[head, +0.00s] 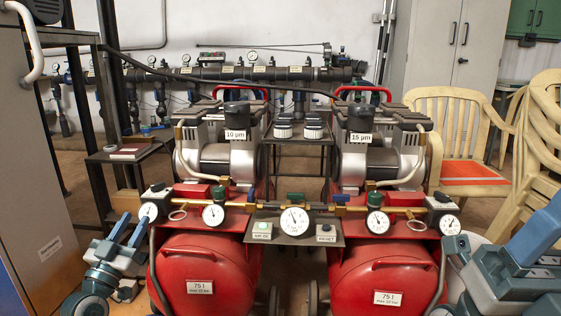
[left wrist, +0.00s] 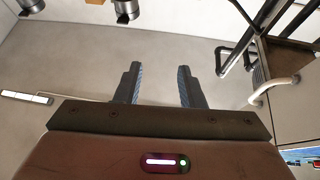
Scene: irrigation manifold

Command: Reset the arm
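My left gripper (head: 130,230) shows at the lower left of the head view, its two blue fingers pointing up and apart. In the left wrist view the left gripper (left wrist: 158,84) is open, with nothing between its ribbed fingers. Links of my right arm (head: 510,270) show at the lower right of the head view. I cannot make out the right gripper's fingers there.
Two red compressors stand ahead, a left tank (head: 205,275) and a right tank (head: 388,275), with gauges and a control panel (head: 295,228) between them. A grey cabinet (head: 40,150) stands at left. Cream chairs (head: 465,125) stand at right. A pipe manifold (head: 240,74) runs along the back wall.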

